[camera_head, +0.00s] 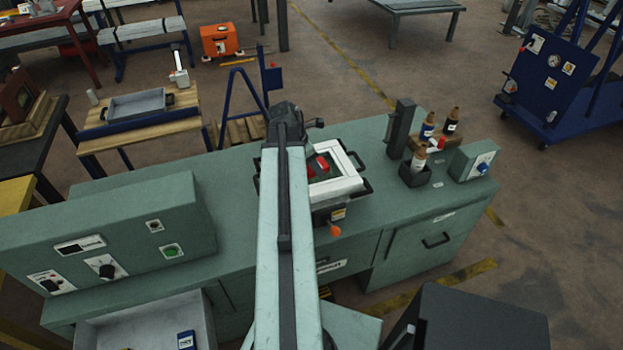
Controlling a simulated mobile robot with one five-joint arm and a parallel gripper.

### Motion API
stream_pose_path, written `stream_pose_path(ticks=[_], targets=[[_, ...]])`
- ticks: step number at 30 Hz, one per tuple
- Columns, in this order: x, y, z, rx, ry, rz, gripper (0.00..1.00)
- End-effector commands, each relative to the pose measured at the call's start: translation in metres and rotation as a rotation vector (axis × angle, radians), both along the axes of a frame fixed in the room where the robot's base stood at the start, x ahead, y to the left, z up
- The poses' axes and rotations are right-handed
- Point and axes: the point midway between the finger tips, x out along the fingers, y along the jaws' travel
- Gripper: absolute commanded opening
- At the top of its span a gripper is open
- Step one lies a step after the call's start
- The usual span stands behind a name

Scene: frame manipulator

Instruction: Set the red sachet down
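A small red piece, which looks like the red sachet (321,163), shows just right of my arm, over the inside of a white-framed tray (342,184). Its left part is hidden behind the arm. I cannot tell whether it lies in the tray or is held above it. My gripper (287,122) is at the dark far end of the arm, over the green workbench. Its fingers are hidden by the arm and wrist, so I cannot see whether they are open or shut.
The green workbench (378,140) carries a control box (110,240) at left. At right stand a dark post (400,128), several bottles (427,126), a dark holder (415,175) and a box with a blue knob (474,160). Bare bench top lies right of the tray.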

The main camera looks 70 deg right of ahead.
Motion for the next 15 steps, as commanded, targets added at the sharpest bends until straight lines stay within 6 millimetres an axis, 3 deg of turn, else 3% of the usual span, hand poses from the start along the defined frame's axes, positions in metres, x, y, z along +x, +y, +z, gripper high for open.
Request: stream_pose_path(ticks=[1,6,11,15], targets=[[-0.012,0.022,-0.029,0.0,0.001,-0.036,0.14],[-0.031,0.053,-0.049,-0.003,0.004,-0.126,0.14],[-0.03,0.049,-0.046,0.005,0.009,-0.145,0.14],[-0.016,0.025,-0.049,-0.006,0.002,-0.138,0.14]])
